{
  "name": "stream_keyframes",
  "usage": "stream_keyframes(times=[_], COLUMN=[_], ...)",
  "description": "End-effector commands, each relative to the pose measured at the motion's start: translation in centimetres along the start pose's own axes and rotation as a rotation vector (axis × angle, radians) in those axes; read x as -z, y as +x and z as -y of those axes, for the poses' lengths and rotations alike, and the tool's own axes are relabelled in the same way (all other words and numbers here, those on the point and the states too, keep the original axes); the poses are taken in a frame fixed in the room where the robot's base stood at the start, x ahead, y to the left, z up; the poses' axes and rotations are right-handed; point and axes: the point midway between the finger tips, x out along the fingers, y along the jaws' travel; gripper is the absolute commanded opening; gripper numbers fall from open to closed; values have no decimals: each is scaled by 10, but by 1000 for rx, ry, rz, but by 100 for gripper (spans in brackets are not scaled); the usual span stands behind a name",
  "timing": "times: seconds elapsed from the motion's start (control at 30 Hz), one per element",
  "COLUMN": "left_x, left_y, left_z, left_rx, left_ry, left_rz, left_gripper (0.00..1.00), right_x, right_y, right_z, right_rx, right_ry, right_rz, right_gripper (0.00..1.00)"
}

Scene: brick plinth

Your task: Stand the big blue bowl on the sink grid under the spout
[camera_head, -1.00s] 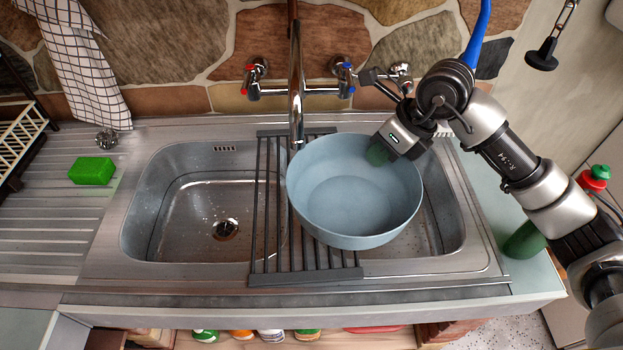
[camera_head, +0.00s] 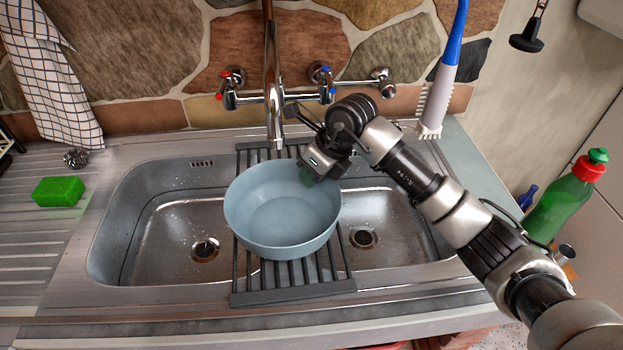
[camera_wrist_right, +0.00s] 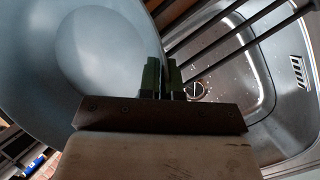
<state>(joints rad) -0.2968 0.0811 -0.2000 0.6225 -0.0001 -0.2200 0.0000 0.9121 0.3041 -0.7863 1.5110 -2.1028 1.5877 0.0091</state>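The big blue bowl (camera_head: 282,212) is upright over the middle of the dark sink grid (camera_head: 295,297); I cannot tell whether its base touches the bars. The chrome spout (camera_head: 270,75) comes down behind the bowl, its tip near the bowl's back rim. My right gripper (camera_head: 307,178) is at the bowl's back right rim. In the right wrist view its green fingertips (camera_wrist_right: 161,76) are close together with the bowl's wall (camera_wrist_right: 95,50) between them. My left gripper is not in view.
The sink has a left basin (camera_head: 165,225) and a right basin (camera_head: 385,220), both free. A green sponge (camera_head: 58,191) lies on the left drainer. A green bottle (camera_head: 565,205) and a blue-handled brush (camera_head: 440,85) are at the right. Tap handles flank the spout.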

Motion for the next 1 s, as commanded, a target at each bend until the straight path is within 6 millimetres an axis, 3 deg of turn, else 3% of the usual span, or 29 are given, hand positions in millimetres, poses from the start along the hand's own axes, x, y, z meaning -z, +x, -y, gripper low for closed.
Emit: stream_keyframes(times=[0.27, 0.47, 0.83, 1.0], left_x=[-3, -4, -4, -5], left_y=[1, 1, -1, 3], left_z=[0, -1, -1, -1], left_rx=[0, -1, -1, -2], left_ry=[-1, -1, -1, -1], left_rz=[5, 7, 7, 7], left_gripper=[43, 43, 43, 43], right_x=[0, 0, -1, -1], right_y=[1, 1, -4, -31], right_z=[0, 0, 0, 1], right_rx=[1, 1, 1, 4], right_ry=[-1, -1, -1, -3], right_rz=[1, 0, 2, 4], right_gripper=[0, 30, 30, 30])
